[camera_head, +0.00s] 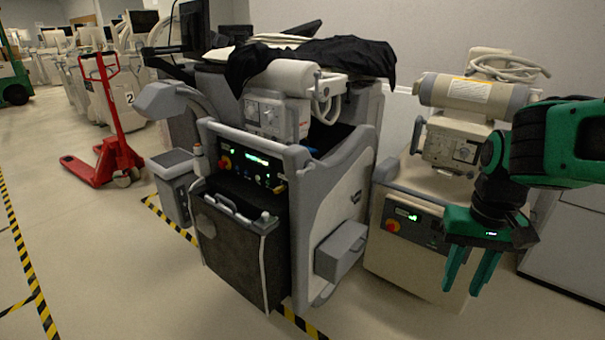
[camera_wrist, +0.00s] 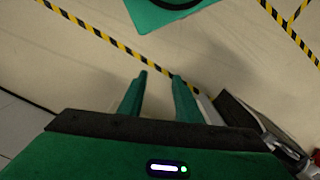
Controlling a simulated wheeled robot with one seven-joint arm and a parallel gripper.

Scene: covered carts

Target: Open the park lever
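No part in either view can be clearly made out as the park lever. A grey and white covered cart (camera_head: 345,205) stands in the middle of the head view, with a dark front bin, a lit control panel (camera_head: 250,167) and a red knob (camera_head: 225,161). A grey bar handle (camera_head: 236,212) crosses the bin's upper front. My gripper (camera_head: 471,284) is at the right, in front of a second, beige cart. Its two green fingers are apart with nothing between them. In the wrist view my gripper (camera_wrist: 160,75) is open above bare floor.
The beige cart (camera_head: 405,258) stands right of the grey one. A red pallet jack (camera_head: 107,140) is at the left, with more machines behind. Black cloth (camera_head: 335,54) covers the grey cart's top. Floor at the front left is free, marked with striped tape (camera_head: 22,245).

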